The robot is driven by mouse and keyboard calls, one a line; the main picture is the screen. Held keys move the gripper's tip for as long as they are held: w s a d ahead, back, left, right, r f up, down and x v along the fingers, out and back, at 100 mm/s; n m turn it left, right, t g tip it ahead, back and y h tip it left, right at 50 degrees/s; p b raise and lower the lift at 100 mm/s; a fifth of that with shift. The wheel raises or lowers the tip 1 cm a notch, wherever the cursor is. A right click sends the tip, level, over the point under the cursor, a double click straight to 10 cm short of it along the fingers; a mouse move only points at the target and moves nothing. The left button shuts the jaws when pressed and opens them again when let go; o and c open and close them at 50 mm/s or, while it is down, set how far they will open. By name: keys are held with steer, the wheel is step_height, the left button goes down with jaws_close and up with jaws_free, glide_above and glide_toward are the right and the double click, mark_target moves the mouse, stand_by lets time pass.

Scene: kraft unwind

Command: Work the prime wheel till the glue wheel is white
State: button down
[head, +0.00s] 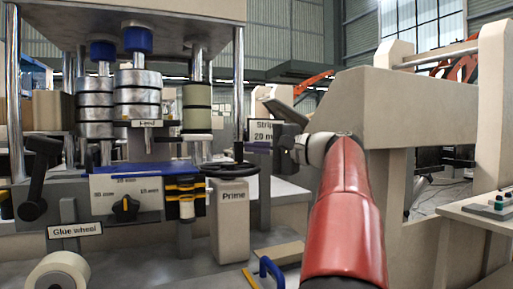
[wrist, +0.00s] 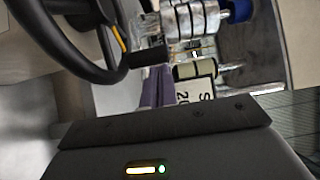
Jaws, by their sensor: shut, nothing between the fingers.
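The prime wheel (head: 250,169) is a black handwheel on top of a pale post (head: 229,222) labelled "Prime" in the head view. Its dark rim fills the upper left of the wrist view (wrist: 62,48). The "Glue wheel" sign (head: 77,230) is at the lower left of the head view. A cream-white roll (head: 58,275) lies just below it; I cannot tell whether this is the glue wheel itself. My gripper (head: 284,142) is shut and empty, right of the prime wheel and apart from it in the head view. Its fingertips are hard to make out.
Stacked metal rollers (head: 137,95) stand between posts at the back left. A plate with a black knob (head: 125,208) sits left of the Prime post. A "Strip" sign (head: 263,131) is behind my gripper. A large beige frame (head: 400,110) stands to the right. A blue handle (head: 271,268) is low in front.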

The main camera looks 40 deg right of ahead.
stand_by(0.4)
steer(key=v, duration=0.8)
